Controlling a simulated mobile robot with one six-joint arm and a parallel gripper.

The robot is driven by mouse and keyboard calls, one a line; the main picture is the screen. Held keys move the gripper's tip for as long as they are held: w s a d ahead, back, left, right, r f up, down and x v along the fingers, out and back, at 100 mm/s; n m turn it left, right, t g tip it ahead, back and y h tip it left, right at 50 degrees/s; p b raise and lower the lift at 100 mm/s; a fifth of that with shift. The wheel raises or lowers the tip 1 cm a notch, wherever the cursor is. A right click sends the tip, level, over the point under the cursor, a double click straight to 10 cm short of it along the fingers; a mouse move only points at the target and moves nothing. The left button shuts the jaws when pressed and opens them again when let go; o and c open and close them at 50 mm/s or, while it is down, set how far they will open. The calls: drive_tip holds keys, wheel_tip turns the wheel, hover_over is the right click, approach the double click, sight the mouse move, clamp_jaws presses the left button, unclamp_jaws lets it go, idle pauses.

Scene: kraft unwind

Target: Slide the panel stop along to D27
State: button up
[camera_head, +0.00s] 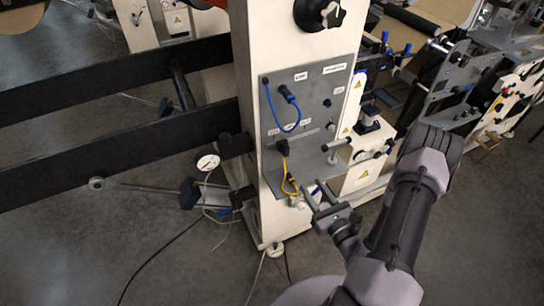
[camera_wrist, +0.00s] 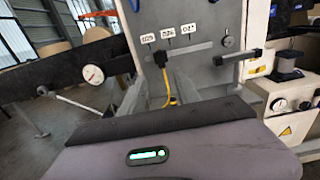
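A grey panel (camera_head: 307,113) is fixed to the cream machine column. Three small labels in a row show in the wrist view; the right one (camera_wrist: 188,29) appears to read D27. A short projecting bar (camera_head: 335,145), which looks like the panel stop, sits at the panel's lower right; in the wrist view the bar (camera_wrist: 236,57) is right of and below the labels. My gripper (camera_head: 314,190) is below that bar in the head view, apart from it, with its two fingers spread and nothing seen between them. The wrist view does not clearly show the fingertips.
A yellow cable (camera_wrist: 165,88) hangs from a black plug below the labels. A blue cable (camera_head: 271,108) loops higher on the panel. A round gauge (camera_head: 208,162) and dark beams (camera_head: 110,153) are on the left. Machine units (camera_head: 364,165) stand close on the right.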

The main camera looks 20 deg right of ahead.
sight(288, 150)
drive_tip(key=w, duration=1.7)
drive_tip(key=shift+a, duration=0.2)
clamp_jaws()
idle(0.4)
